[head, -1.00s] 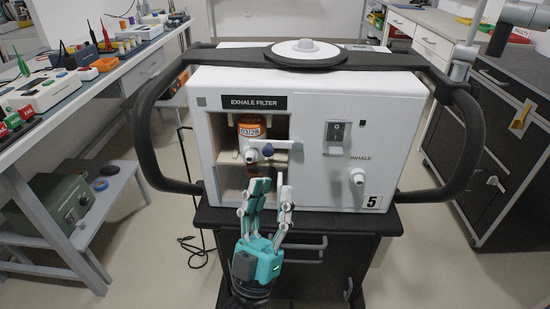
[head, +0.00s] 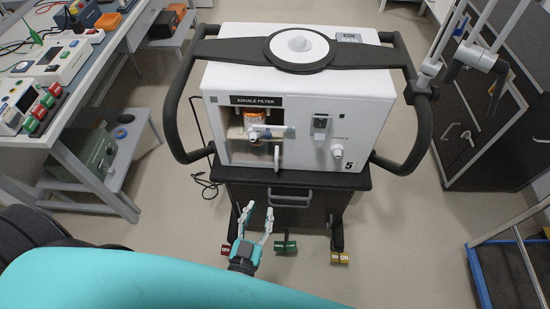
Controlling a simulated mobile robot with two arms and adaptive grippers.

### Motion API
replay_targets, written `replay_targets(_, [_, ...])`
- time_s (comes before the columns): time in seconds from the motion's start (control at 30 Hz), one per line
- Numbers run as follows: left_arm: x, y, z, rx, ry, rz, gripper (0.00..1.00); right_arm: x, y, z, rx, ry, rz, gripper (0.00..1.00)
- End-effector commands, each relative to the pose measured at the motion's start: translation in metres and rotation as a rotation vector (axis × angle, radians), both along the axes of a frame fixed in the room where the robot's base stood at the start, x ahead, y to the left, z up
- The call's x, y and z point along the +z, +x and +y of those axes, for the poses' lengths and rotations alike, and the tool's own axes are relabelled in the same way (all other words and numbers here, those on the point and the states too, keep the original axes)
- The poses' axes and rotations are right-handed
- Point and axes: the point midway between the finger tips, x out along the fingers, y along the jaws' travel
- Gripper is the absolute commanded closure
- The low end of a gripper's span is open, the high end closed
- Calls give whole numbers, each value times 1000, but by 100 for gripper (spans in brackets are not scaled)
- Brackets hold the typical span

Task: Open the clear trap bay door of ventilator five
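Ventilator five (head: 300,90) is a white box marked 5 on a dark cart. Its exhale filter bay (head: 233,130) is at the front left, with an orange canister (head: 254,118) inside and a blue-and-white fitting (head: 268,133) across it. A white upright tab (head: 277,158) stands at the bay's lower right. A clear door pane cannot be made out. My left gripper (head: 258,210) is teal with grey fingers, open and empty, in front of the cart, below and apart from the bay. My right gripper is not in view.
The cart (head: 330,181) has a drawer handle below the ventilator. Black rails (head: 172,110) curve round both sides. Coloured caster tags (head: 341,258) sit near the floor. A bench (head: 100,60) is at left, a dark cabinet (head: 505,120) and blue frame (head: 478,275) at right.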

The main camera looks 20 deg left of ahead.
Motion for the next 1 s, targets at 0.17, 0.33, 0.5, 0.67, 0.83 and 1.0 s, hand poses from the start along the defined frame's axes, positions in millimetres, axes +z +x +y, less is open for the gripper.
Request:
replay_targets(0.17, [2, 38, 2, 1, -1, -7, 67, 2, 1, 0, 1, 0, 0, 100])
replay_targets(0.33, [3, 76, 5, 1, -2, -7, 67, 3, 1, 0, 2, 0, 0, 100])
replay_targets(0.5, [2, 112, 7, 0, -3, -6, 67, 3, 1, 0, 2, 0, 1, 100])
replay_targets(0.67, [1, 139, 9, 0, -2, -5, 67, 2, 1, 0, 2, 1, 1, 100])
replay_targets(0.83, [1, 155, 9, -1, -3, -4, 67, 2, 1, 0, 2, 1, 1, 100])
replay_targets(1.0, [1, 160, 10, -1, -3, -3, 67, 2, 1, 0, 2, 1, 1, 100])
